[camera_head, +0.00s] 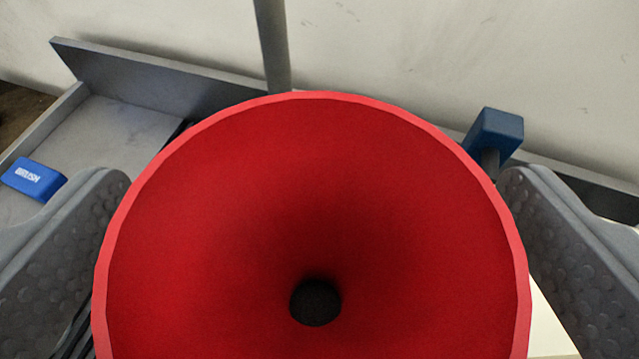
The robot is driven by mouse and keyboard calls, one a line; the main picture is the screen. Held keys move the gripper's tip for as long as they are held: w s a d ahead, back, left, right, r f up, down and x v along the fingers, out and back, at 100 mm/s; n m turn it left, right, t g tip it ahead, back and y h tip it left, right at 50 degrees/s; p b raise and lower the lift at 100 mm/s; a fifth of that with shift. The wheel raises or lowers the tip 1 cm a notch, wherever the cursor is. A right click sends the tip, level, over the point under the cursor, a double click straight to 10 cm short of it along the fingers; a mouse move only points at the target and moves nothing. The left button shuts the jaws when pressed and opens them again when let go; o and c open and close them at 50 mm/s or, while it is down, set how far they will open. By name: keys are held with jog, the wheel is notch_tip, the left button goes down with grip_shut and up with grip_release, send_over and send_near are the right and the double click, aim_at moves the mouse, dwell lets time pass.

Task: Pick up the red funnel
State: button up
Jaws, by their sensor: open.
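The red funnel (312,190) fills the middle of the view, very close. Its wide round mouth faces the camera, and a dark hole shows low in its centre. The lower edge of its rim is cut off by the picture's bottom. My gripper (318,215) is open, with one grey studded finger on each side of the funnel. The left finger is close to the rim, and the right finger is close to it too. I cannot tell whether either finger touches it. The funnel's outside and spout are hidden.
A blue-topped object (494,132) stands behind the funnel at the right. A grey post (272,45) stands before a pale wall (440,60).

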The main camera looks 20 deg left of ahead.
jog(key=shift+w+a+f, duration=0.15)
jog(key=shift+w+f, duration=0.05)
jog(key=shift+w, duration=0.05)
jog(key=c, duration=1)
jog(key=shift+r, duration=0.15)
